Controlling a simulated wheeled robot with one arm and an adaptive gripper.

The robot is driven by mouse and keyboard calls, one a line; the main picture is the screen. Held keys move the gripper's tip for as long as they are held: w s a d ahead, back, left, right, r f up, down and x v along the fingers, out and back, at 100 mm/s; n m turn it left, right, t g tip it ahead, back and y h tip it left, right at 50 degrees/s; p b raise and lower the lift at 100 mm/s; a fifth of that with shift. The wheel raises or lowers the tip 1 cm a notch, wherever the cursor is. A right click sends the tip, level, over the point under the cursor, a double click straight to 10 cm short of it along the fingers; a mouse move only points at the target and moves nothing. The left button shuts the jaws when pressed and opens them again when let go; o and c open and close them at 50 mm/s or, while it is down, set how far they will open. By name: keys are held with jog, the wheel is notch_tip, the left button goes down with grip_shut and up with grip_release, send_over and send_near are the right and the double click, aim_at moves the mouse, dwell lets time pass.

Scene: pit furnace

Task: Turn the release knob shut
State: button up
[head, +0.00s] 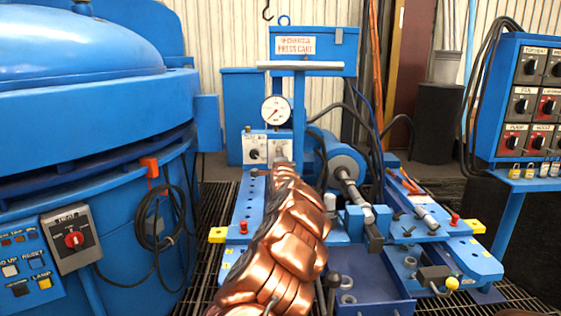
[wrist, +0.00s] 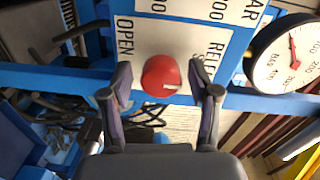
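The red release knob (wrist: 162,75) shows in the wrist view with a pale mark on its right side. It sits at a white label plate (wrist: 194,44) reading OPEN on the left and partly hidden RELEASE lettering on the right. My gripper (wrist: 161,72) is open, one finger on each side of the knob, with gaps on both sides. In the head view my copper-coloured arm reaches to the small panel (head: 256,145) on the blue press cart and hides the red knob.
A pressure gauge (head: 275,110) stands just above the panel; it is close on the right in the wrist view (wrist: 290,55). A blue furnace (head: 80,110) stands left. A switch cabinet (head: 520,95) stands right. The cart's blue cylinder (head: 342,160) lies right of my arm.

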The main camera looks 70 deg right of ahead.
jog(key=shift+s+a+r, duration=0.1)
jog(key=shift+a, duration=0.05)
jog(key=v, duration=1.1)
jog(key=shift+a, duration=0.3)
dwell(0.5)
jog(key=shift+s, duration=0.15)
dwell(0.4)
